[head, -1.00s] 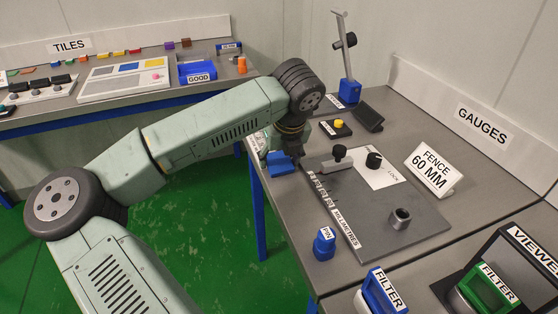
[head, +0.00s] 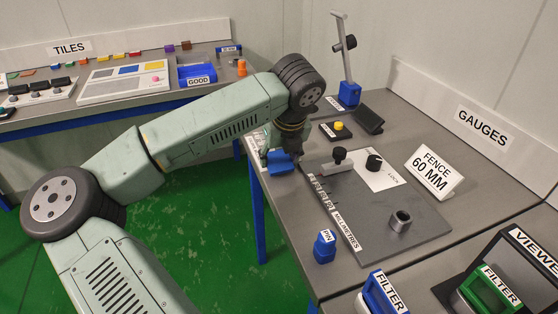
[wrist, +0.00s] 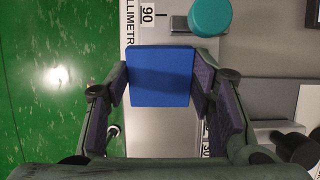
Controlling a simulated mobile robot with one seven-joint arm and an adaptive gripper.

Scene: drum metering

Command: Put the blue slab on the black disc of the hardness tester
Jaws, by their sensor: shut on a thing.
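The blue slab (wrist: 160,76) is held between the two finger pads of my gripper (wrist: 162,84) in the wrist view. In the head view the slab (head: 280,163) is at the left edge of the gauges table, below my gripper (head: 284,150). My gripper is shut on it. I cannot tell from these views whether the slab touches anything beneath. No black disc can be made out for certain, and I cannot tell which device is the hardness tester. A stand with a blue base (head: 349,93) and a tall post is at the back of the table.
A grey plate (head: 370,215) with a millimetre scale, knobs and a white card lies right of my gripper. A black block with a yellow button (head: 339,126) is behind it. A teal cylinder (wrist: 209,16) is close beyond the slab. A blue pin holder (head: 325,246) stands nearer.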

